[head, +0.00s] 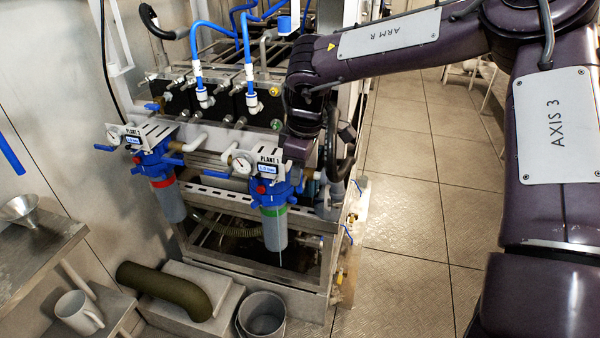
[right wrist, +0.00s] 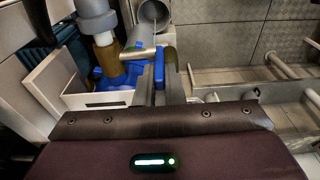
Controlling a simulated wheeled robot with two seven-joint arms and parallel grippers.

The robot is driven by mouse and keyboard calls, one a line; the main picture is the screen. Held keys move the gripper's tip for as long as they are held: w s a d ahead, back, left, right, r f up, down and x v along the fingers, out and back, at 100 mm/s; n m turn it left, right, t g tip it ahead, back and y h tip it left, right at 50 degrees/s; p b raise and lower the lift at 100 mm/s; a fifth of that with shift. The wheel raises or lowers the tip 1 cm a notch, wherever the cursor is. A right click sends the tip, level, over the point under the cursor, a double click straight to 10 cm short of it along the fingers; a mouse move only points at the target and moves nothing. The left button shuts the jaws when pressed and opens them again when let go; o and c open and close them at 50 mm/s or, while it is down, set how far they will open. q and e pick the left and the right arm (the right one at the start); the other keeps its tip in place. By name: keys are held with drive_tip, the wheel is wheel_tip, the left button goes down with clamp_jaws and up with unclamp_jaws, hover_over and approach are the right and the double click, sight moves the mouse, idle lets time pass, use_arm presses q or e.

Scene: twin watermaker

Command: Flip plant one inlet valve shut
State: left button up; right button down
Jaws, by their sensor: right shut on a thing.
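The plant one unit (head: 270,185) has a PLANT 1 label, a blue filter head, a green band and a grey bowl, at the middle of the head view. A blue lever (head: 217,175) sticks out on its left side. My right gripper (head: 298,150) is at the unit's right side, where its fingertips are hard to make out. In the right wrist view its fingers (right wrist: 158,90) are shut on a blue valve handle (right wrist: 159,66), beside a metal stub and blue fittings. The valve body is mostly hidden in the head view. My left gripper is not in view.
A second unit (head: 160,170) with a red band stands to the left. Blue hoses (head: 245,45) run above the rack. A grey bucket (head: 262,313), an olive hose (head: 165,288) and a mug (head: 79,312) are at the front.

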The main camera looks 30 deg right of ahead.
drive_tip(key=c, duration=1.5)
unclamp_jaws()
drive_tip(key=shift+r, duration=0.1)
drive_tip(key=r, duration=0.5)
drive_tip(key=r+b, duration=0.1)
drive_tip(key=r, duration=0.1)
drive_tip(key=shift+s+d+r, duration=0.3)
drive_tip(key=shift+s+d, duration=0.05)
drive_tip(key=shift+f, duration=0.1)
